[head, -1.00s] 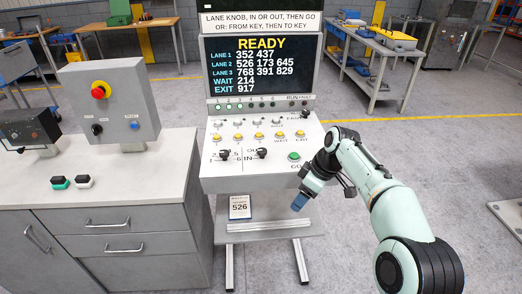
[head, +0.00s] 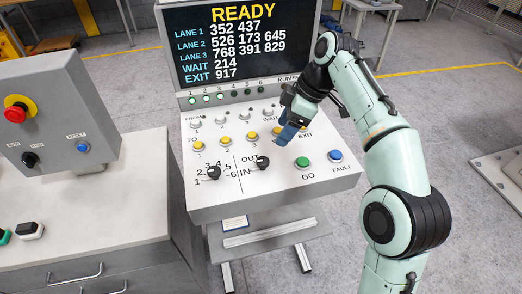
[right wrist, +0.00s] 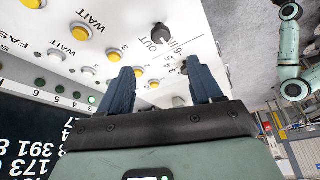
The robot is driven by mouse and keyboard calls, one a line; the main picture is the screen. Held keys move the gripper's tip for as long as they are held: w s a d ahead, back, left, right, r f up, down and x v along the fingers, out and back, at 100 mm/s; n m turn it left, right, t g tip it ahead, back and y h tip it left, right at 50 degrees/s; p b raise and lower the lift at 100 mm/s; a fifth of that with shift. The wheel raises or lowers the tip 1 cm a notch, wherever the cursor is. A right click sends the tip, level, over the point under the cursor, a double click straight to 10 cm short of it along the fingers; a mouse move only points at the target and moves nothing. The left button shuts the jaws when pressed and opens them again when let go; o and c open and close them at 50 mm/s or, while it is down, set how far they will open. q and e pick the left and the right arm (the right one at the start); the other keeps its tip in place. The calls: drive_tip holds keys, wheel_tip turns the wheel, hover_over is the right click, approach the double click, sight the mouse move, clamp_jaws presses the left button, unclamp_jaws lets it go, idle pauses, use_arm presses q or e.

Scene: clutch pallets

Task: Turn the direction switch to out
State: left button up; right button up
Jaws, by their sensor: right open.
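The direction switch (head: 262,162) is a small black knob on the sloping white control panel (head: 235,205), with OUT printed above it and IN to its left. Which mark it points to is too small to tell surely. It also shows in the right wrist view (right wrist: 160,33), beyond the fingers, beside the OUT label. My right gripper (head: 283,138) is over the panel, above and to the right of the switch near the yellow buttons. Its blue fingers (right wrist: 163,85) are apart with nothing between them. My left gripper is out of view.
The black lane knob (head: 213,173) is left of the switch. A green GO button (head: 302,162) and a blue FAULT button (head: 335,156) are to its right. Yellow buttons (head: 225,139) run behind it. A grey box with a red stop button (head: 18,108) stands at left.

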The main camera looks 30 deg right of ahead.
sight(264, 160)
drive_tip(key=b+x, duration=0.1)
drive_tip(key=x, duration=0.4)
drive_tip(key=b+x, duration=0.2)
drive_tip(key=x, duration=0.4)
drive_tip(key=shift+s+f, duration=0.15)
drive_tip(key=shift+s, duration=0.05)
drive_tip(key=shift+w+a+f, duration=0.2)
drive_tip(key=shift+f, duration=0.35)
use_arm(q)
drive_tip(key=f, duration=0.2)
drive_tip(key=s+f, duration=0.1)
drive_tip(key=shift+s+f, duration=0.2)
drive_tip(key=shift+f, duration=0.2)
use_arm(e)
drive_tip(key=c, duration=1)
